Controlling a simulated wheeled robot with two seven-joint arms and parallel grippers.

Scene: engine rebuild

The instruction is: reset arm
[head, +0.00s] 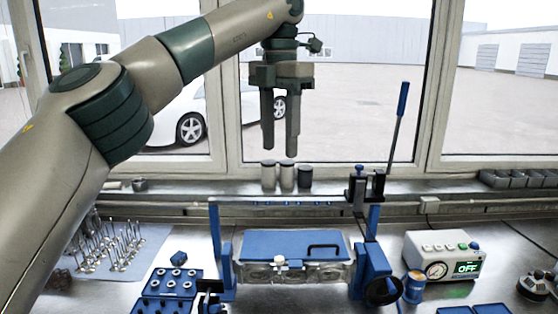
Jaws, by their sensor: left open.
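My left arm comes in from the left and reaches up across the window. My left gripper (280,148) hangs at its end with the fingers pointing down. The fingers are apart with nothing between them. It is above and behind the blue engine fixture (292,245), in front of the window and over several small cylinders (287,176) at the back ledge. It looks apart from them. My right gripper is not in view.
A blue lever (400,108) stands up right of the gripper. A gauge box (443,257) reading OFF is at the right. Valves (115,245) stand on a mat at the left, near a blue tray (168,284). Grey bins (520,179) are at the far right.

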